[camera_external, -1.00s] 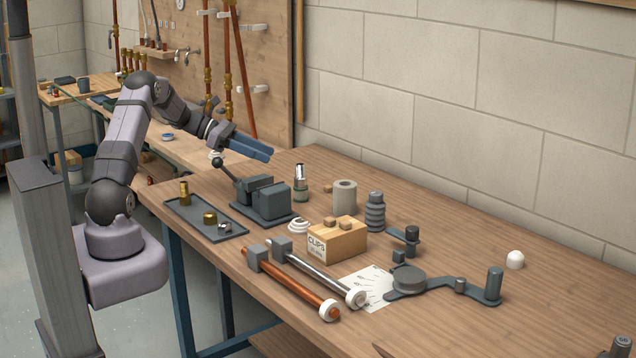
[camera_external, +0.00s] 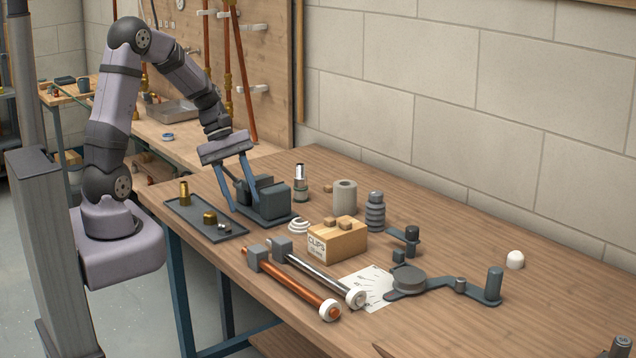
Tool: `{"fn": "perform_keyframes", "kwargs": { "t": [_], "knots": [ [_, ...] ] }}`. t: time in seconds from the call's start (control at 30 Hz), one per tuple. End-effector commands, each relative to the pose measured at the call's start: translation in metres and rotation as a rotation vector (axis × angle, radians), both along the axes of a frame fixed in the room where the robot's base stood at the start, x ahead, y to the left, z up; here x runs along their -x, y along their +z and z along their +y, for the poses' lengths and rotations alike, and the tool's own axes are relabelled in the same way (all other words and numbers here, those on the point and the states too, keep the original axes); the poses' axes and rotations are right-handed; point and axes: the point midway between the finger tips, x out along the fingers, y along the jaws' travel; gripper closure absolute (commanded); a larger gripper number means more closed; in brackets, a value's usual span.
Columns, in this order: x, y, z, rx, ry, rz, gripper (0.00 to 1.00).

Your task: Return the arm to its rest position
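My gripper (camera_external: 238,182) points down above the left end of the workbench (camera_external: 455,225). Its two blue-grey fingers are spread apart, with nothing seen between them except the vise behind. The grey vise (camera_external: 272,203) stands on the bench just beyond and below the fingers. The fingers overlap part of it in the picture, and I cannot tell whether they touch it. My arm rises from its base, bends at a high elbow and comes down to the right.
A dark tray (camera_external: 192,213) with brass fittings lies beside the vise. A wooden clips box (camera_external: 337,242), copper pipe (camera_external: 300,287), steel pipe (camera_external: 318,272) and pipe bender (camera_external: 440,283) lie to the right. Upright copper pipes (camera_external: 241,85) stand on the back board. The bench's far right is mostly clear.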

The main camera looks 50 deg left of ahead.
Motion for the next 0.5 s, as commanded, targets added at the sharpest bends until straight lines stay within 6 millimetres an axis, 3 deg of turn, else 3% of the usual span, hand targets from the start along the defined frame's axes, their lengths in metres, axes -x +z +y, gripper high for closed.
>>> {"fn": "perform_keyframes", "kwargs": {
  "t": [0.03,0.1,0.2,0.33,0.5],
  "knots": [
    [0.025,0.003,-0.011,-0.069,-0.142,-0.02,0.62],
    [0.056,0.0,-0.016,-0.161,-0.34,-0.052,0.62],
    [0.091,-0.008,-0.017,-0.267,-0.599,-0.096,0.62],
    [0.104,-0.029,-0.014,-0.388,-0.92,-0.179,0.62],
    [0.11,-0.036,-0.012,-0.459,-1.132,-0.236,0.62]
  ]
}}
